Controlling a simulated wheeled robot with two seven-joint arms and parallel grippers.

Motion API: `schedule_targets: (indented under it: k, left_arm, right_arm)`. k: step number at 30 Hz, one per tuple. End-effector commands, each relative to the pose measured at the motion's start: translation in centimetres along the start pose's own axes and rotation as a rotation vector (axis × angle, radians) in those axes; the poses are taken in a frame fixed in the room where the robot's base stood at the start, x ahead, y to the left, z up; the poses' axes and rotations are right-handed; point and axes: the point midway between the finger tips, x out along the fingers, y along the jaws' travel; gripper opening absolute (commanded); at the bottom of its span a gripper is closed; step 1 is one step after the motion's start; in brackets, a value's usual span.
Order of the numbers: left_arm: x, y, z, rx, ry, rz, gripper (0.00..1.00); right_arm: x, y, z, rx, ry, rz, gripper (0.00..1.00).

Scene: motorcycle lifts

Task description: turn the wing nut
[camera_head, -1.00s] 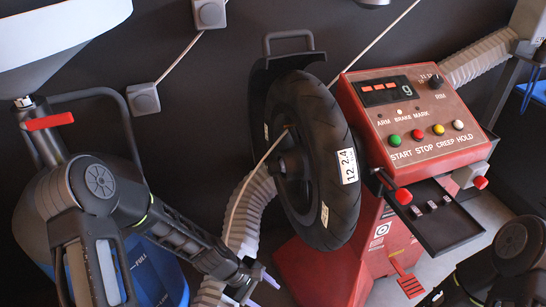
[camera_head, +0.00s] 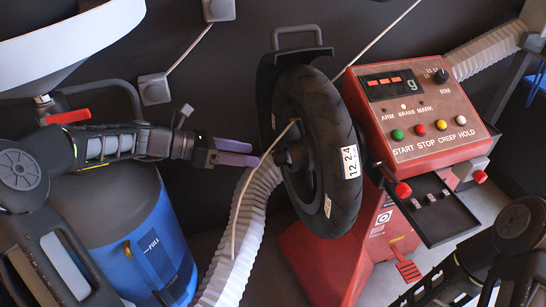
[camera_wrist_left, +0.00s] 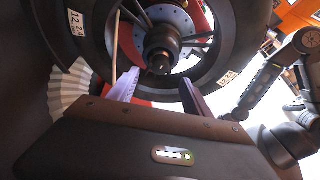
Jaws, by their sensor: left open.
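The wheel (camera_head: 343,190), a black tyre with white labels, stands on the red balancing machine (camera_head: 318,262). In the left wrist view a dark round hub piece (camera_wrist_left: 160,44) sits at the wheel's centre; it appears to be the wing nut on the shaft, but its wings are not clear. In the head view the hub (camera_head: 282,158) is small and partly covered. My left gripper (camera_head: 254,152) is open, its purple fingers pointing at the hub from the left. In the left wrist view the fingers (camera_wrist_left: 156,78) lie on either side just below the hub, apparently not touching it.
A thin pale rod (camera_head: 249,187) crosses before the wheel near my left fingertips. A ribbed hose (camera_head: 250,225) runs below. A blue drum (camera_head: 140,235) stands at left. The control panel (camera_head: 414,112) and black tray (camera_head: 438,212) are to the right.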

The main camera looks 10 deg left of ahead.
Motion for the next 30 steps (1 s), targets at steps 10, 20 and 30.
schedule_targets:
  k: [10,20,30]
  left_arm:
    - [3.7,-0.1,-0.3,0.001,0.001,-0.006,0.58]
    - [7.7,0.0,-0.2,0.002,0.002,-0.002,0.58]
    - [7.8,0.0,-0.1,0.002,0.002,-0.001,0.55]
  right_arm:
    - [1.1,0.5,-0.2,0.003,0.004,0.002,0.36]
    - [1.9,1.1,-0.5,0.007,0.012,0.006,0.36]
    - [1.8,1.1,-0.6,0.008,0.013,0.006,0.36]
